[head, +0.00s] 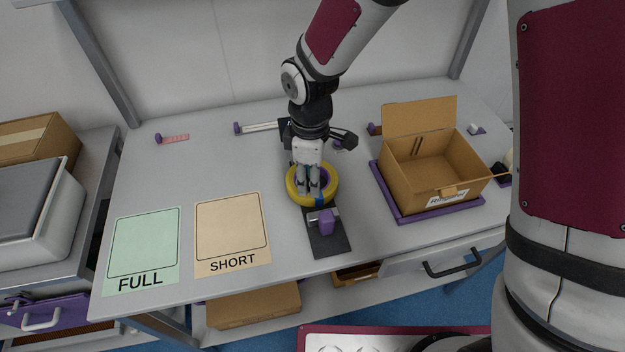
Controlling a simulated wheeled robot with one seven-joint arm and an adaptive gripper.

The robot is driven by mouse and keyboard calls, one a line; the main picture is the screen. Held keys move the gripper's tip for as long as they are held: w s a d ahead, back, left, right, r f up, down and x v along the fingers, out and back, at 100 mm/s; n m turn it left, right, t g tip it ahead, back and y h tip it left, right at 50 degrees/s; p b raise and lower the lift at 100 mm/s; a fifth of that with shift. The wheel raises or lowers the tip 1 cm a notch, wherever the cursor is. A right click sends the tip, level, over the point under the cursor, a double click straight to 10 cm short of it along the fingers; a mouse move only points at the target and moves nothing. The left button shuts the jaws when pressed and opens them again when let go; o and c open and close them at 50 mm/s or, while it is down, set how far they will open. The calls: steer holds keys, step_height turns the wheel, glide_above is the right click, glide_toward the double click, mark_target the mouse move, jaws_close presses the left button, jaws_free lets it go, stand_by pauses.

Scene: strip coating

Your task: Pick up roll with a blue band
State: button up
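A yellow roll (296,193) with a blue band (320,200) is near the middle of the table, by the far end of a dark mat. My gripper (315,193) points down at the roll from above. Its fingers overlap the roll's hole and near rim, close to the blue band. From this one view I cannot tell whether they are closed on the rim or only inside the ring. It is also unclear whether the roll touches the surface.
A purple-and-grey device (327,222) sits on the dark mat (328,245) just in front of the roll. An open cardboard box (455,168) stands on a purple tray (410,217) at right. Green FULL (145,243) and tan SHORT (231,230) mats lie flat and empty at left.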

mark_target(309, 194)
steer(key=shift+s+a+f, duration=0.1)
steer(key=shift+a+f, duration=0.05)
steer(key=shift+f, duration=1.25)
steer(key=shift+s+a+f, duration=0.1)
steer(key=shift+f, duration=1.3)
steer(key=shift+w, duration=0.1)
jaws_close()
